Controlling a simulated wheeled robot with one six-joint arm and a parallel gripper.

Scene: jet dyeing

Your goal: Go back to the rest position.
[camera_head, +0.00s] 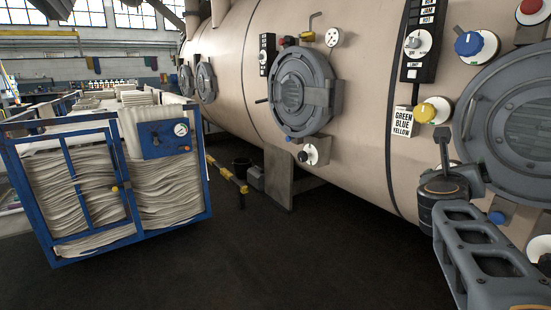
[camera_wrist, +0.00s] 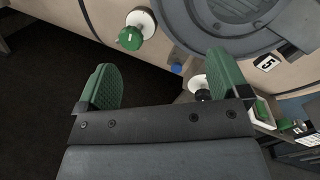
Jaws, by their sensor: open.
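My gripper (camera_wrist: 163,82) shows in the wrist view as two green ridged fingers standing wide apart, with nothing held between them. Beyond the fingers are the beige vessel wall and dark floor. A green knob on a white disc (camera_wrist: 131,38) lies ahead, between the finger directions and apart from them. A grey round door (camera_wrist: 215,22) is beyond the right finger. In the head view my arm is at the lower right, in front of the beige dyeing vessel (camera_head: 350,100); the gripper fingers cannot be made out there.
A blue-framed cart (camera_head: 62,178) with folded pale fabric stands at left. A yellow knob (camera_head: 426,112), blue knob (camera_head: 468,43) and grey hatch (camera_head: 300,92) sit on the vessel. A white-and-black knob (camera_wrist: 198,84) is close to the right finger. Dark floor (camera_head: 240,262) is clear in front.

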